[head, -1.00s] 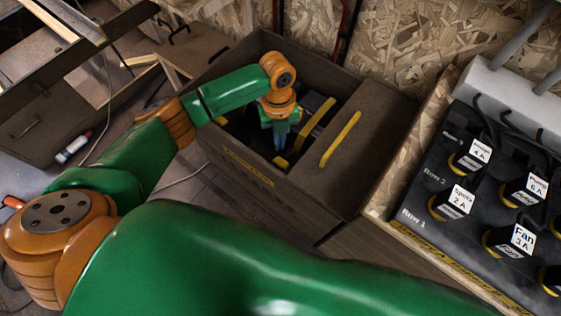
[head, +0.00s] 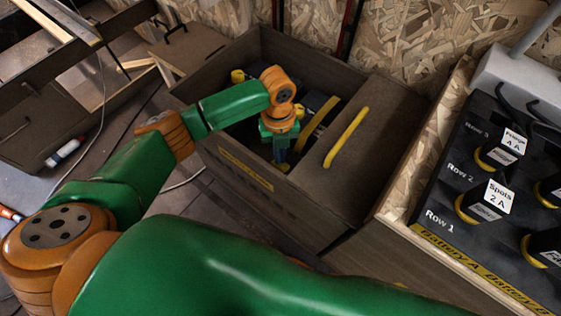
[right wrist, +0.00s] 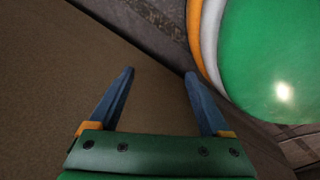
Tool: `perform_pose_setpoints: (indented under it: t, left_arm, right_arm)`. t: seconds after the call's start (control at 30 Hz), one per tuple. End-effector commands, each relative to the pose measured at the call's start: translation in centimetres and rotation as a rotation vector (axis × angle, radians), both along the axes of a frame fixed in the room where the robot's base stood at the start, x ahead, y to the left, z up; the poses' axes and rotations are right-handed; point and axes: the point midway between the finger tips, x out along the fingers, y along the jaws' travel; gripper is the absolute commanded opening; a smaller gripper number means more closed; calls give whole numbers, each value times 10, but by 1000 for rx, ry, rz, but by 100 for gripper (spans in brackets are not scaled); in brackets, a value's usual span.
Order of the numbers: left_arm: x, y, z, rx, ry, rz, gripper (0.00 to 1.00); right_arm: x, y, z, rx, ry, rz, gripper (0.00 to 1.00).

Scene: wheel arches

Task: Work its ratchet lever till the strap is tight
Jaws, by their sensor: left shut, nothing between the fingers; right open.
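An open wooden box (head: 300,208) stands against the chipboard wall, with dark contents inside. A curved yellow band (head: 317,124), which may be the strap, runs over the dark thing in the box (head: 314,101). I cannot make out a ratchet lever; my left arm and gripper cover part of the inside. My left gripper (head: 280,158) points down into the box, left of the yellow band, shut with nothing in it. Whether it touches anything is unclear. My right gripper (right wrist: 160,74) is open and empty in the right wrist view, over a plain brown surface (right wrist: 60,70).
A yellow bar (head: 346,137) sits on the box's flat right-hand part. To the right, a black panel (head: 440,190) carries several labelled plugs with cables. My green arm fills the foreground.

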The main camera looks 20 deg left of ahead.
Motion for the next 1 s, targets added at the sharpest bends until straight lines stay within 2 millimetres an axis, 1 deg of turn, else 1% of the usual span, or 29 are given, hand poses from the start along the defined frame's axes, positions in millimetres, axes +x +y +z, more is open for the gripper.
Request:
perform_pose_setpoints:
  t: [0.03, 0.2, 0.33, 0.57, 0.7, 0.8, 1.0]
  left_arm:
    - [0, 0, -7, 0, 1, 0, 0]
    - [-1, 0, -29, 0, 1, 0, 0]
    - [0, 0, -42, 0, -1, 0, 0]
    - [3, 1, -39, 1, -2, 1, 0]
    - [20, 10, -35, 0, -2, 2, 0]
    - [26, 14, -31, 1, -1, 1, 0]
    - [27, 14, -29, 0, 0, -1, 0]
  right_arm:
    - [-1, 0, -5, 0, 2, 0, 82]
    - [-2, 0, -19, -1, 4, 0, 82]
    - [-2, 0, -26, -1, 5, 0, 82]
    - [-3, 0, -25, -1, 7, -1, 82]
    - [-3, 0, -34, 0, 7, 0, 82]
    - [-3, 0, -36, 0, 8, 0, 82]
    - [-4, 0, -34, 0, 8, 0, 82]
